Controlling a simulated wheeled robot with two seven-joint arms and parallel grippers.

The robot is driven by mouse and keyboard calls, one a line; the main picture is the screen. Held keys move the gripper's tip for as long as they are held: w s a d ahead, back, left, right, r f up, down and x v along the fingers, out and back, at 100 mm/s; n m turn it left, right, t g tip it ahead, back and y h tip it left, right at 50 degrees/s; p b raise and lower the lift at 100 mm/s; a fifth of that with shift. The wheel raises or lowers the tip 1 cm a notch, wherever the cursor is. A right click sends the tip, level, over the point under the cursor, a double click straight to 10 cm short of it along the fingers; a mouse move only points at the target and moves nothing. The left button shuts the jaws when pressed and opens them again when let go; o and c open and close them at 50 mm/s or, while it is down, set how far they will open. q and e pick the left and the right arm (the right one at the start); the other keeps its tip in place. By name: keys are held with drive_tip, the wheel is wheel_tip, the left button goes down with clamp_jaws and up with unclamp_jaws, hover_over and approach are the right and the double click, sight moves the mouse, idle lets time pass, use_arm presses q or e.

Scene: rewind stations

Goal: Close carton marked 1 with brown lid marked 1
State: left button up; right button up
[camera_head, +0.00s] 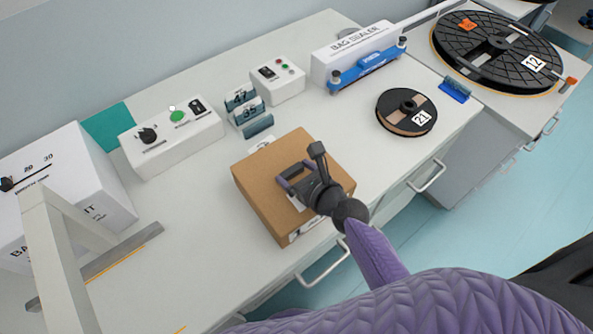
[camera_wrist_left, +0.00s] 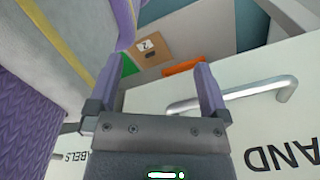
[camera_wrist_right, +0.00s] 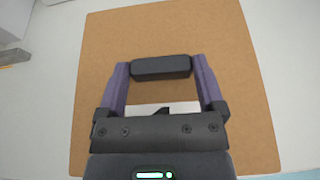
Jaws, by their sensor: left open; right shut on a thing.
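The brown lid (camera_head: 262,182) lies over the carton (camera_head: 287,238) on the white bench in the head view. A white label shows partly on the carton's near side, but I cannot read a 1. I cannot tell whether the lid is fully seated. My right gripper (camera_head: 290,178) is above the lid, shut on its dark handle. In the right wrist view the lid (camera_wrist_right: 190,35) fills the middle, with the handle (camera_wrist_right: 161,67) between the fingertips. My left gripper (camera_wrist_left: 155,75) is open and empty in the left wrist view, beside a drawer front; the head view does not show it.
A control box (camera_head: 172,135), numbered blocks (camera_head: 248,112) and a button box (camera_head: 277,82) stand behind the carton. The bag sealer (camera_head: 355,55) and reel 21 (camera_head: 407,112) are to the right. A brown box marked 2 (camera_wrist_left: 165,52) and a drawer handle (camera_wrist_left: 285,88) are near my left gripper.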

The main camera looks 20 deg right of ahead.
drive_tip(key=o, duration=0.8)
drive_tip(key=shift+f, duration=0.1)
drive_tip(key=shift+o, duration=0.8)
drive_tip(key=p+v, duration=0.2)
drive_tip(key=v, duration=0.7)
drive_tip(key=shift+s+d+r, duration=0.15)
drive_tip(key=shift+s+r, duration=0.05)
drive_tip(key=shift+s, duration=0.2)
